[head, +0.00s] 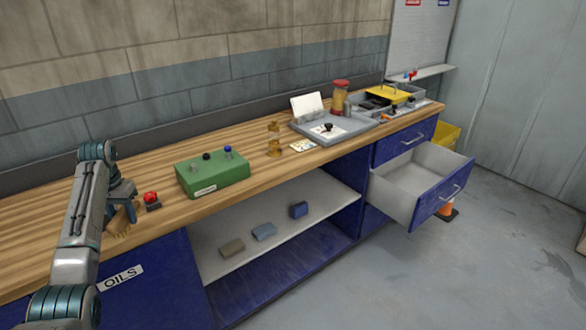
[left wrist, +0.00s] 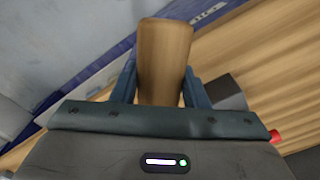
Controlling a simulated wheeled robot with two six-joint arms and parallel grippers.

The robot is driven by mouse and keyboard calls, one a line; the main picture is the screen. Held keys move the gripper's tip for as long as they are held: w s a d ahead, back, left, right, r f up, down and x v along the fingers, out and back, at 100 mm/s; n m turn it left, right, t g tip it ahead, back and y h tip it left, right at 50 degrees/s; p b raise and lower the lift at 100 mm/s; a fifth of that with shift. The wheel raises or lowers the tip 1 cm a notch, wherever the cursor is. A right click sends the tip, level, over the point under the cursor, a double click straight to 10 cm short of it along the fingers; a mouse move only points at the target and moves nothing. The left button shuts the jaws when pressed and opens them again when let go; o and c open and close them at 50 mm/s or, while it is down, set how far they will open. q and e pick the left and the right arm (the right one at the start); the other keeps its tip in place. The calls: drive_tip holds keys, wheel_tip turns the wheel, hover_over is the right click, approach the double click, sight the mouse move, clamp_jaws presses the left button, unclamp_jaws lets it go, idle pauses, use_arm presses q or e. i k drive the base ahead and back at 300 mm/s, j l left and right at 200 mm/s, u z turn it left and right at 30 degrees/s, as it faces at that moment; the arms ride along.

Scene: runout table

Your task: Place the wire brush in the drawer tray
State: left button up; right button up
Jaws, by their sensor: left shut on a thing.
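My left gripper (head: 125,203) is at the left of the bench, shut on the wire brush (head: 120,222). In the left wrist view, the brush's brown wooden handle (left wrist: 164,62) stands between the two blue-grey fingers of my gripper (left wrist: 160,88). The bristles cannot be made out. The brush is low at the bench top's front edge; I cannot tell if it touches the wood. The drawer tray (head: 408,172) is pulled open at the right end of the bench, grey inside with a blue front. Its visible floor looks empty. My right gripper is not in view.
On the wooden bench top (head: 50,205) are a red button (head: 151,198), a green box (head: 213,174), brass parts (head: 274,140) and a grey tray (head: 333,129). The shelf below (head: 290,230) holds three small blocks.

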sight(412, 193)
drive_tip(key=i+l+z, duration=0.2)
drive_tip(key=z, duration=0.2)
drive_tip(key=i+l+z, duration=0.2)
drive_tip(key=z, duration=0.2)
drive_tip(key=i+l+z, duration=0.1)
drive_tip(key=i+z, duration=0.25)
drive_tip(key=i+l, duration=0.15)
drive_tip(key=i, duration=0.7)
drive_tip(key=i+l, duration=0.15)
drive_tip(key=i, duration=0.7)
